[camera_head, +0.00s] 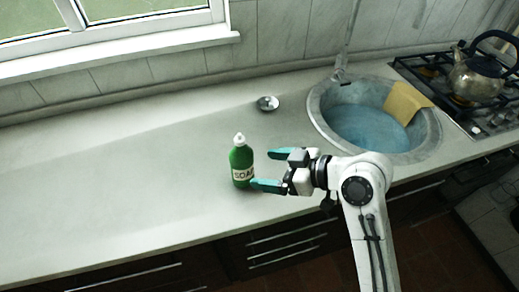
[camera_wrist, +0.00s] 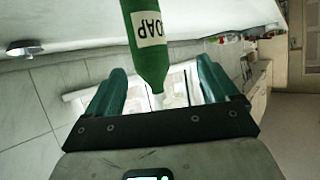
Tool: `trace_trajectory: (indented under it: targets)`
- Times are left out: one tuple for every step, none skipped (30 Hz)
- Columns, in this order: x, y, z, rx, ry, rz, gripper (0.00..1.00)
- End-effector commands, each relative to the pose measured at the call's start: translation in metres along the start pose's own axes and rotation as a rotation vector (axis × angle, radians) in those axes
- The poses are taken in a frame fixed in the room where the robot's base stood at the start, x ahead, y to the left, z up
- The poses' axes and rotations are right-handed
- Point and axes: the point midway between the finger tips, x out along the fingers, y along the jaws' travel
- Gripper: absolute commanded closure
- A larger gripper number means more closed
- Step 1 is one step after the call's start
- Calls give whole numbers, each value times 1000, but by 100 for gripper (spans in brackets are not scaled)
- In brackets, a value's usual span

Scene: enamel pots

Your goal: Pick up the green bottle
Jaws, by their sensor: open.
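The green bottle (camera_head: 240,162) has a white cap and a white label reading SOAP. It stands upright on the counter, left of the sink. My gripper (camera_head: 266,169) is open and empty, just right of the bottle, with its green fingers pointing at it. In the wrist view the bottle (camera_wrist: 149,62) appears upside down, with its cap low in the picture. There it lines up with the gap between the spread fingers of my gripper (camera_wrist: 160,75), with space on both sides. I see no contact.
A round sink (camera_head: 325,125) with a yellow cloth (camera_head: 406,102) is to the right, then a stove with a kettle (camera_head: 477,77). The counter left of the bottle is clear.

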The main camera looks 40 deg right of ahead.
Motion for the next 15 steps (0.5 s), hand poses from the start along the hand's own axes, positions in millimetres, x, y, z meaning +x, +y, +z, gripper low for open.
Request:
trace_trajectory:
  targets:
    - [0,3,-8,-16,30,1,13]
    - [0,3,-12,-23,43,0,13]
    - [2,4,-15,-31,54,-2,13]
    - [4,4,-17,-33,58,-3,13]
    - [7,4,-18,-34,61,-3,13]
    - [13,4,-18,-34,60,-5,13]
    - [17,4,-19,-34,61,-5,13]
    - [23,3,-19,-34,60,-5,13]
    - [29,3,-19,-35,59,-5,13]
    - [33,4,-20,-34,60,-4,13]
    - [38,4,-20,-33,59,-5,13]
    - [43,4,-20,-33,59,-4,13]
    - [46,4,-19,-33,58,-3,13]
    - [49,4,-20,-33,58,-3,13]
    - [52,4,-20,-33,58,-2,13]
